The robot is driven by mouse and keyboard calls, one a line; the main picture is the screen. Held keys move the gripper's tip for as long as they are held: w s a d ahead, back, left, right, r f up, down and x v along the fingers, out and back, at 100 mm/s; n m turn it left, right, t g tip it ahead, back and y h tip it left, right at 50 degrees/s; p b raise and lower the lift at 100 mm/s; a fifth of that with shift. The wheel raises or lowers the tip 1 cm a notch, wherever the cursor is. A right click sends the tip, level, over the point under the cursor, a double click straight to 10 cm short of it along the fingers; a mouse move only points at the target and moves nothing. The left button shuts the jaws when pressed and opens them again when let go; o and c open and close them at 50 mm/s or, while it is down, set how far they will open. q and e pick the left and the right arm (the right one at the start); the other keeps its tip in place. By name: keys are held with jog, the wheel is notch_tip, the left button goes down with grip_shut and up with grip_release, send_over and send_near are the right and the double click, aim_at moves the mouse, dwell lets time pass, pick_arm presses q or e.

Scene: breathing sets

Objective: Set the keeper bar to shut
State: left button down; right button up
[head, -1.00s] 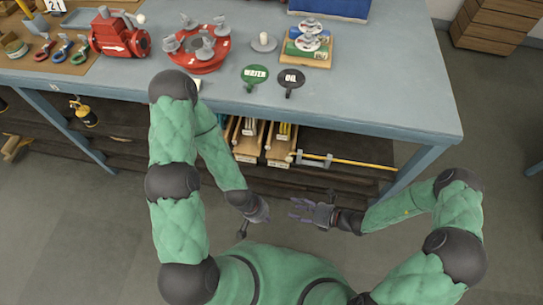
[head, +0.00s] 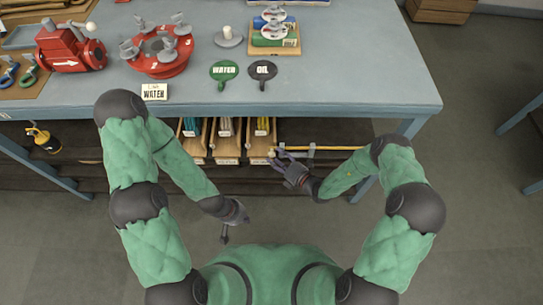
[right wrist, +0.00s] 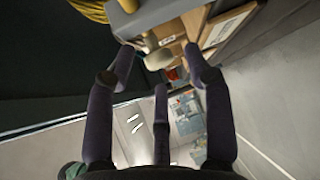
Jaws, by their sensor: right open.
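The bar below the bench's front edge, which I take for the keeper bar, shows in the head view as a thin yellow rod (head: 345,148) running rightwards. A grey bracket (head: 311,150) and a small cream knob (head: 271,154) are at its left. My right gripper (head: 282,160) is open and empty beside the knob. In the right wrist view the cream knob (right wrist: 158,60) appears between the spread fingertips (right wrist: 158,52); contact cannot be told. My left gripper (head: 226,230) hangs low in front of the bench, apart from the bar; its fingers are too small to read.
Several wooden bins (head: 226,145) stand under the bench (head: 350,85), left of the bracket. On top are a red valve (head: 68,48), a red flange (head: 158,60), and green WATER (head: 223,72) and black OIL (head: 262,70) tags.

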aim_at(272, 156)
jog(key=shift+b+x, duration=0.4)
jog(key=shift+x, duration=1.2)
grip_shut()
jog(key=shift+s, duration=0.1)
jog(key=shift+a, duration=0.1)
